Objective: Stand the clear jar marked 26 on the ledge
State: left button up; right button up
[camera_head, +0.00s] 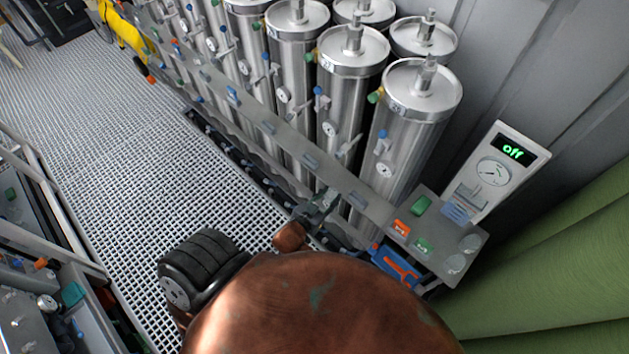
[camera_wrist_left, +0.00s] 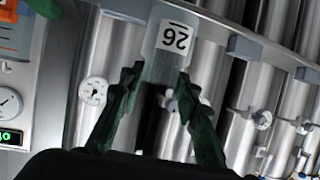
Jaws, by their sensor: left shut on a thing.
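The clear jar marked 26 (camera_wrist_left: 172,38) is between the fingers of my left gripper (camera_wrist_left: 160,80) in the left wrist view. Its white label reads upside down there. The dark green fingers are shut on the jar. In the head view my left gripper (camera_head: 318,207) is at the front edge of the grey ledge (camera_head: 283,139), which runs along the front of the steel vessels. The jar is hard to make out in the head view, and I cannot tell whether it touches the ledge. My right gripper is not in view.
Tall steel vessels (camera_head: 407,150) with gauges and valves stand behind the ledge. A green block (camera_head: 420,205), an orange item (camera_head: 401,228) and clear round items (camera_head: 470,243) sit at the ledge's right end. A panel (camera_head: 494,172) reads "off". Grating floor (camera_head: 110,150) lies open at left.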

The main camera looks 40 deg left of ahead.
pick_arm(q)
jog(key=a+f+n+y+p, duration=0.1)
jog(key=a+p, duration=0.2)
jog(key=a, duration=0.4)
jog(key=shift+w+d+f+b, duration=0.15)
jog(key=shift+w+f+b, duration=0.35)
jog(key=shift+w+b, duration=1.65)
jog(key=shift+w+d+f+b, duration=0.35)
jog(key=shift+w+b, duration=0.9)
jog(key=shift+w, duration=1.8)
jog(key=shift+w+f+b, duration=0.6)
jog(key=shift+w+b, duration=1.1)
jog(key=shift+w, duration=0.9)
jog(key=shift+f, duration=0.25)
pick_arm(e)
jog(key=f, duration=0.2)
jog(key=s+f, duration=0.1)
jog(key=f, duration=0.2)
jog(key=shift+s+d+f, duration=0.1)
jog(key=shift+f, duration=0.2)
pick_arm(q)
jog(key=shift+f, duration=0.25)
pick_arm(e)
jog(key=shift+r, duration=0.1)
pick_arm(q)
jog(key=o, duration=1.2)
